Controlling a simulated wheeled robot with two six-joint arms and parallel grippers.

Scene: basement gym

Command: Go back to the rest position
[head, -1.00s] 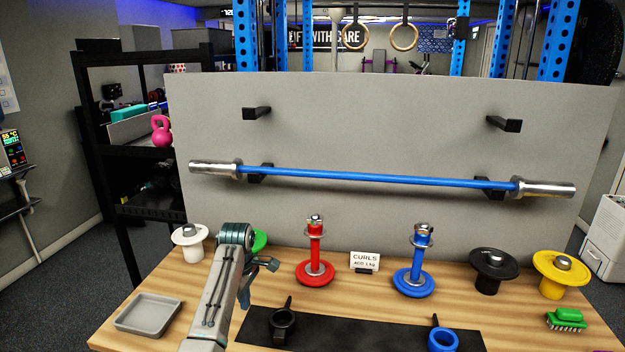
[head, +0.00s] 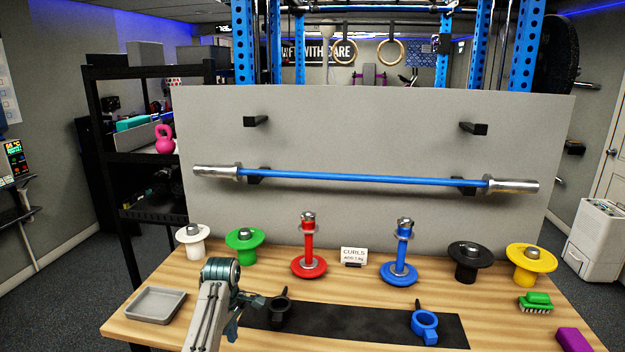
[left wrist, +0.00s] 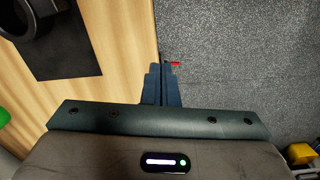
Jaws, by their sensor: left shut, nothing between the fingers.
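My left gripper (head: 250,303) is low in the head view, above the front left part of the wooden table. It is empty and apart from the things there. In the left wrist view its two dark fingers (left wrist: 162,84) are closed together, pointing down past the table's edge over grey floor. My right gripper and arm are in neither view.
The table (head: 190,330) holds a grey tray (head: 155,304), black mat (head: 345,323) with black clamp (head: 279,313) and blue clamp (head: 424,325), red stand (head: 308,266), blue stand (head: 399,273), and several plates. A blue barbell (head: 360,177) hangs on the panel behind.

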